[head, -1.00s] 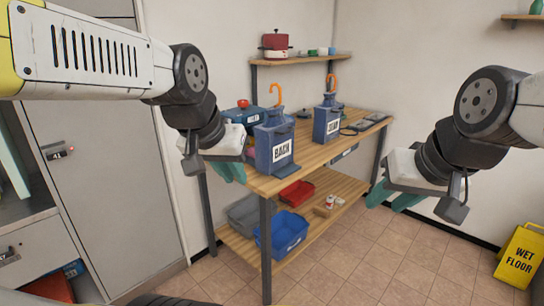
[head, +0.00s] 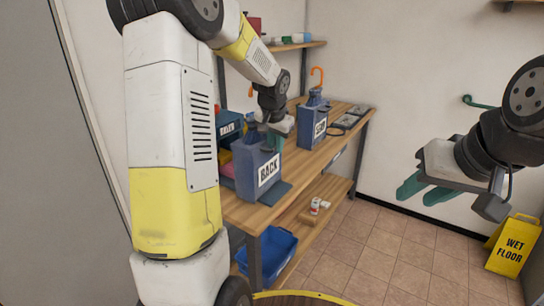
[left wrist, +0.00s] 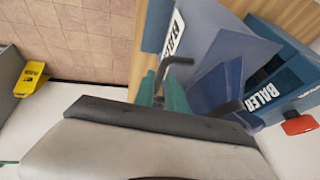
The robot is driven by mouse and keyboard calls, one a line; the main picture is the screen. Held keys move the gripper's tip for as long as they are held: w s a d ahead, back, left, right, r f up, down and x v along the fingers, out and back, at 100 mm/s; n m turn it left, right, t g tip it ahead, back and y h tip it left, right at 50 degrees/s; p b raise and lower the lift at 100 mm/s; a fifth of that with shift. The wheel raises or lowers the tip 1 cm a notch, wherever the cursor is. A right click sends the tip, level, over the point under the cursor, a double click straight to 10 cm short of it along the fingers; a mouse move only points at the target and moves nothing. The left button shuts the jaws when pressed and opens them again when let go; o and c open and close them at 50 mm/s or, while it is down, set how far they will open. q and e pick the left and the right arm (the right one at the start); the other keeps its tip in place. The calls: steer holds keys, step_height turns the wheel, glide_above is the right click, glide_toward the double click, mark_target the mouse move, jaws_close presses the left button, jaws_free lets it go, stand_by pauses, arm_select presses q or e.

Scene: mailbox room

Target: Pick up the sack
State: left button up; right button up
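I cannot make out a thing that is clearly a sack. My right gripper (head: 424,191) is open and empty in the air at the right, clear of the table.
A blue bin (head: 277,250) sits on the lower shelf. A yellow wet-floor sign (head: 512,245) stands at right.

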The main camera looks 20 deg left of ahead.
arm_select(q)
steer(key=x, duration=0.5)
steer(key=shift+d, duration=0.1)
jaws_close()
steer(key=shift+r, duration=0.15)
stand_by(1.1)
